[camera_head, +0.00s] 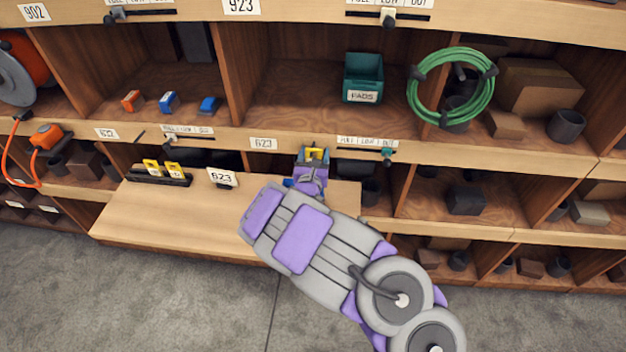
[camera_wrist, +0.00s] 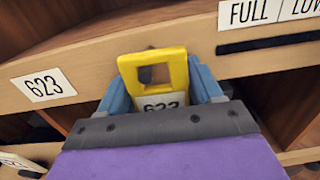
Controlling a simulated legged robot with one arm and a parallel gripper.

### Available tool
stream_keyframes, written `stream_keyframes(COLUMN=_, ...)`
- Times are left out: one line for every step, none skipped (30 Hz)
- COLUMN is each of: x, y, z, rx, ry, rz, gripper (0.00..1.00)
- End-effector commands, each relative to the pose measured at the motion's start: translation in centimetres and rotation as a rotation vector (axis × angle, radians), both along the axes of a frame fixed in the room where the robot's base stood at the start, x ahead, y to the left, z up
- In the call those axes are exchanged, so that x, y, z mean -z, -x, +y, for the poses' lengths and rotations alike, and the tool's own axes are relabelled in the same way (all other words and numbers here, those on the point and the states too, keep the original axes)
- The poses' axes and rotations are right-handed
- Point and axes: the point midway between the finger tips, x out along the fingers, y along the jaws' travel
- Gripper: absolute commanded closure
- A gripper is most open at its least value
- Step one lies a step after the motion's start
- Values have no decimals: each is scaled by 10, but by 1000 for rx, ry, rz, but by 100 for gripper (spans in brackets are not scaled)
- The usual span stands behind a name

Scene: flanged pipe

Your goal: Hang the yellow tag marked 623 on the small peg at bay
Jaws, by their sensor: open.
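The yellow tag (camera_wrist: 160,68) marked 623 is upright against the wooden shelf rail, between my gripper's two blue fingers; its top also shows in the head view (camera_head: 316,153). My gripper (camera_wrist: 163,90) is open around it, one finger on each side; in the head view my gripper (camera_head: 313,158) is at the rail, right of the bay's 623 label (camera_head: 263,143). That label (camera_wrist: 43,85) is left of the tag in the wrist view. Something dark shows in the tag's hole and at its top edge; I cannot tell whether the peg passes through the hole. The tag's lower part is hidden.
Below the rail, a wooden pull-out board (camera_head: 160,220) holds a black rack (camera_head: 158,175) with yellow tags and a standing 623 card (camera_head: 221,178). A slider strip (camera_head: 367,145) is right of my gripper. A green bin (camera_head: 363,78) and green hose (camera_head: 451,87) are above.

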Motion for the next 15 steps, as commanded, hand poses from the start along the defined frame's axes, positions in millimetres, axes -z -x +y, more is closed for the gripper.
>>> stream_keyframes(x=1, y=9, z=7, rx=-15, ry=8, rz=6, gripper=14)
stream_keyframes(x=0, y=16, z=7, rx=-16, ry=12, rz=5, gripper=14)
stream_keyframes(x=-2, y=25, z=5, rx=-15, ry=13, rz=2, gripper=14)
stream_keyframes(x=-2, y=32, z=6, rx=-16, ry=11, rz=2, gripper=14)
stream_keyframes(x=-4, y=39, z=5, rx=-15, ry=11, rz=1, gripper=14)
stream_keyframes(x=-5, y=48, z=3, rx=-13, ry=12, rz=-1, gripper=14)
stream_keyframes(x=-6, y=54, z=2, rx=-14, ry=12, rz=-3, gripper=14)
stream_keyframes(x=-7, y=59, z=0, rx=-13, ry=9, rz=-3, gripper=14)
stream_keyframes(x=-6, y=65, z=0, rx=-13, ry=7, rz=-2, gripper=14)
stream_keyframes(x=-6, y=70, z=-1, rx=-11, ry=7, rz=-2, gripper=14)
stream_keyframes(x=-6, y=75, z=-3, rx=-11, ry=7, rz=-3, gripper=14)
stream_keyframes(x=-8, y=81, z=-6, rx=-8, ry=7, rz=-5, gripper=14)
stream_keyframes(x=-7, y=86, z=-6, rx=-9, ry=5, rz=-3, gripper=14)
stream_keyframes(x=-7, y=90, z=-6, rx=-8, ry=3, rz=-2, gripper=14)
stream_keyframes(x=-7, y=96, z=-6, rx=-9, ry=2, rz=-3, gripper=14)
